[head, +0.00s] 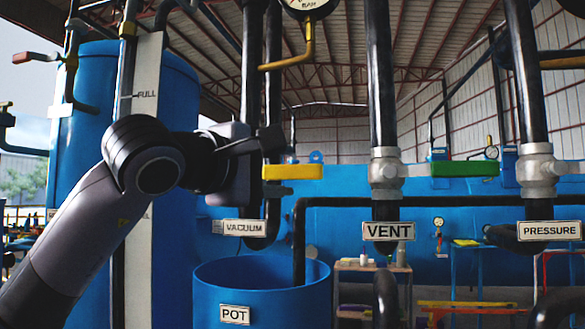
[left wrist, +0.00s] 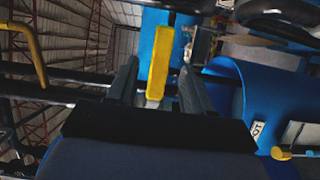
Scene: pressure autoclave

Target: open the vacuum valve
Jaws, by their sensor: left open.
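The vacuum valve's yellow lever (head: 293,172) sticks out level to the right from the black pipe above the VACUUM label (head: 244,227). My left gripper (head: 258,148) is at the valve, covering its body and the lever's root in the head view. In the left wrist view the yellow lever (left wrist: 161,58) and its pale stem lie between the two open fingers of my left gripper (left wrist: 158,82), with a gap on each side. I cannot tell how deep the lever sits between them. My right gripper is not in view.
The vent valve's green lever (head: 465,168) and the pressure valve (head: 537,170) are to the right on black pipes. The blue pot (head: 262,300) stands below. A pressure gauge (head: 308,5) with a yellow pipe hangs above. A blue tank (head: 85,150) is behind my arm.

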